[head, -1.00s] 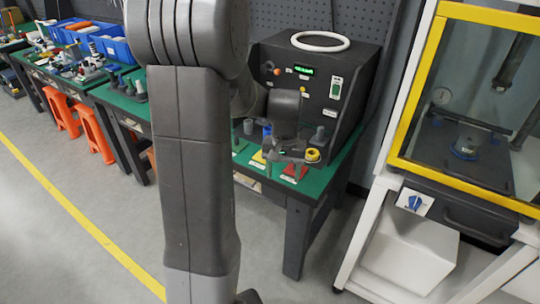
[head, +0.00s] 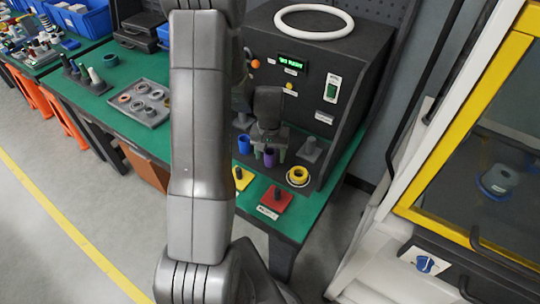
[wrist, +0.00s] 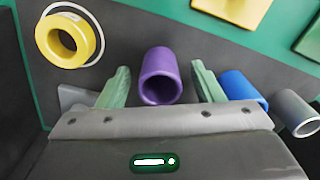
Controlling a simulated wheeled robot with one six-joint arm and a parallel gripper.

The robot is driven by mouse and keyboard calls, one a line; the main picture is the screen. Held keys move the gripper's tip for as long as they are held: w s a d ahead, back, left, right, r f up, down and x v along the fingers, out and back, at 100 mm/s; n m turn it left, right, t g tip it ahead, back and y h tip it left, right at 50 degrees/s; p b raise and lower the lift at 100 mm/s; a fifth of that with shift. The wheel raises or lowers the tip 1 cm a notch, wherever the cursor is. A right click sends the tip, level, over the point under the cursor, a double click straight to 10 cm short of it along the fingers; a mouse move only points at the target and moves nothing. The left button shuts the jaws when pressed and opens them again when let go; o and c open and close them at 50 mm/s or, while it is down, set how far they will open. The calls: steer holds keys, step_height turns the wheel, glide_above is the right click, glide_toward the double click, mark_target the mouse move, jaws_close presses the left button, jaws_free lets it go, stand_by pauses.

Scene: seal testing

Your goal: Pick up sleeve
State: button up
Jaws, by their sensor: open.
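A purple sleeve (wrist: 160,75) lies between the two green fingers of my gripper (wrist: 163,86) in the wrist view, with gaps on both sides. In the head view the purple sleeve (head: 270,158) also shows between the fingertips of my gripper (head: 268,154). My gripper is open. A blue sleeve (wrist: 238,87) and a grey sleeve (wrist: 295,112) are to the right in the wrist view. A thick yellow ring-shaped sleeve (wrist: 53,40) sits at upper left there, on a white ring.
The black test box (head: 345,55) with a white ring (head: 314,9) on top stands behind my gripper. Red (head: 274,203) and yellow (head: 241,184) bases lie at the table's front. A grey tray (head: 160,113) of rings is to the left. A yellow-framed cabinet stands right.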

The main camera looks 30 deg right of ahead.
steer(key=shift+f, duration=0.65)
steer(key=shift+c, duration=0.2)
steer(key=c, duration=1.1)
steer(key=shift+c, duration=0.2)
steer(key=shift+r, duration=0.1)
